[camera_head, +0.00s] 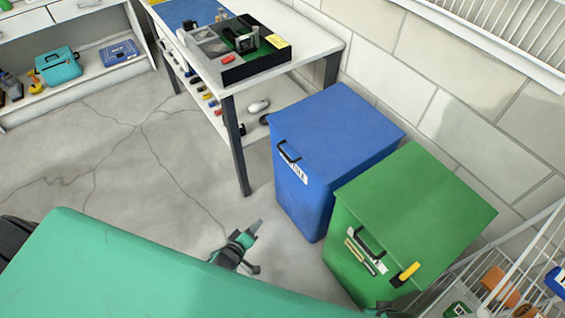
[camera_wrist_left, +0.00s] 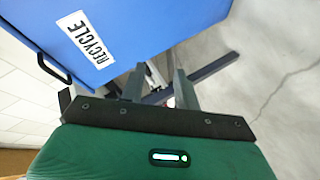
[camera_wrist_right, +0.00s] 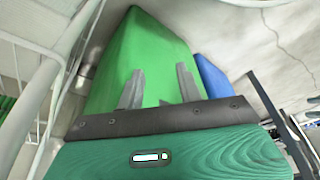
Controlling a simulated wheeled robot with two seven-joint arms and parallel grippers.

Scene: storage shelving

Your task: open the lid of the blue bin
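The blue bin (camera_head: 335,130) stands against the wall with its flat lid shut. A black handle (camera_head: 288,153) sits at its front edge above a white label. In the left wrist view the bin (camera_wrist_left: 140,35) fills the top, with the "RECYCLE" label (camera_wrist_left: 84,38) and the handle (camera_wrist_left: 53,68) at left. My left gripper (camera_head: 256,245) is open and empty, in front of the bin and apart from the handle. It also shows in the left wrist view (camera_wrist_left: 158,85). My right gripper (camera_wrist_right: 160,88) is open and empty, facing the green bin; the blue bin (camera_wrist_right: 212,77) shows behind.
A green bin (camera_head: 415,205) with a shut lid, black handle and yellow piece stands right of the blue bin. A white wire rack (camera_head: 535,240) is at lower right. A table (camera_head: 311,45) with a tray stands beyond the blue bin. The floor (camera_head: 130,150) at left is clear.

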